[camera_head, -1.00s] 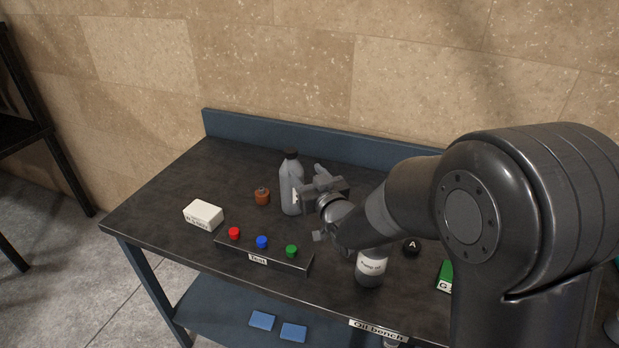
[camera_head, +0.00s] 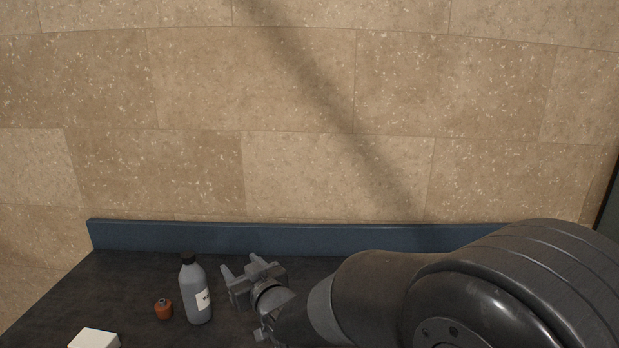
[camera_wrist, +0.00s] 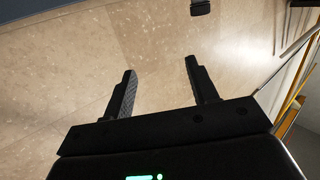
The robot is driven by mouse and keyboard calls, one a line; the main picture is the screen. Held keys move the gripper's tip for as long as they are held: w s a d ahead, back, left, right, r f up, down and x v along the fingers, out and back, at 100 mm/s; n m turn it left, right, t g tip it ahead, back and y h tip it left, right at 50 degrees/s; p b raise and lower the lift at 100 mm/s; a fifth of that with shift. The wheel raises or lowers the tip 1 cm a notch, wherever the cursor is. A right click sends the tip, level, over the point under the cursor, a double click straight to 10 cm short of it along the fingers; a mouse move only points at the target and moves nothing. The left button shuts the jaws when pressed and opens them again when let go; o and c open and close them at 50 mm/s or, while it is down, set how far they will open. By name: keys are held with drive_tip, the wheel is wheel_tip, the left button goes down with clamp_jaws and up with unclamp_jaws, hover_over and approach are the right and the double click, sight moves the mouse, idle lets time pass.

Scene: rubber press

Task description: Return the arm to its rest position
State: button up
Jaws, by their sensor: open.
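My gripper (camera_head: 238,270) is over the dark bench, just right of a grey bottle (camera_head: 195,292) with a dark cap and a white label. The two fingers stand apart with nothing between them. In the wrist view, my gripper (camera_wrist: 160,80) also shows open and empty, with beige stone surface beyond its fingers. My arm fills the lower right of the head view and hides much of the bench there.
The dark bench top (camera_head: 60,305) has a blue back rim (camera_head: 160,236) against a beige stone wall (camera_head: 300,120). A small orange-brown pot (camera_head: 163,309) stands left of the bottle. A white box (camera_head: 95,339) is cut off at the bottom edge.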

drive_tip(key=s+d+r+m+g+h, duration=0.1)
drive_tip(key=s+d+m+h, duration=0.2)
drive_tip(key=d, duration=0.7)
drive_tip(key=s+d+r+m+g+h, duration=0.15)
drive_tip(key=s+d+h, duration=0.25)
drive_tip(key=d, duration=0.6)
drive_tip(key=s+d+f+m+g+h, duration=0.1)
drive_tip(key=s+d+g, duration=0.1)
drive_tip(key=s+d, duration=0.3)
drive_tip(key=s+d+f+m+g+h, duration=0.1)
drive_tip(key=s+d, duration=0.4)
drive_tip(key=s, duration=0.8)
drive_tip(key=m+g+h, duration=0.1)
drive_tip(key=g, duration=0.1)
drive_tip(key=shift+s+d+f+g, duration=0.25)
drive_tip(key=shift+s+d+g, duration=0.05)
drive_tip(key=shift+s+g, duration=0.05)
drive_tip(key=shift+o, duration=0.5)
